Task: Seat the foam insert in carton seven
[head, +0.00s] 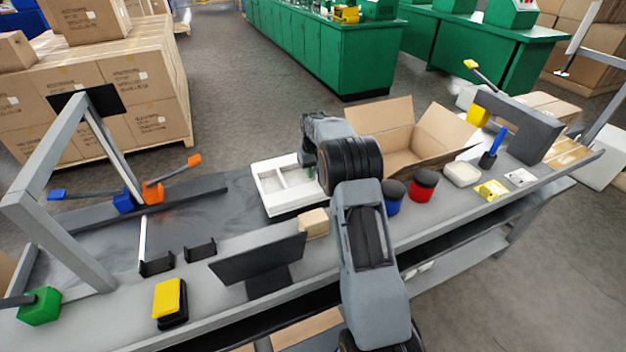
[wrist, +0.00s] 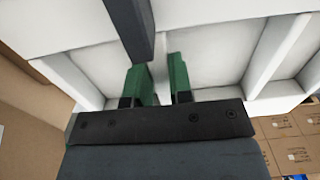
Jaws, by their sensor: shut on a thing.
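The foam insert (head: 294,208) is a white block with several open compartments, over the dark bench left of the open carton. My gripper (head: 311,172) is at its right part, and in the wrist view my gripper (wrist: 159,88) has its green fingers shut on a thin white wall of the insert (wrist: 215,45). I cannot tell whether the insert touches the bench. The open brown carton (head: 386,148) stands right behind my arm with its flaps spread, and my arm hides part of it. No number shows on it.
A small tan box (head: 314,223) and a dark panel (head: 262,262) stand in front of the insert. Blue (head: 393,197) and red (head: 423,186) round pots with dark tops sit right of my arm. A grey frame (head: 60,150) rises at the left.

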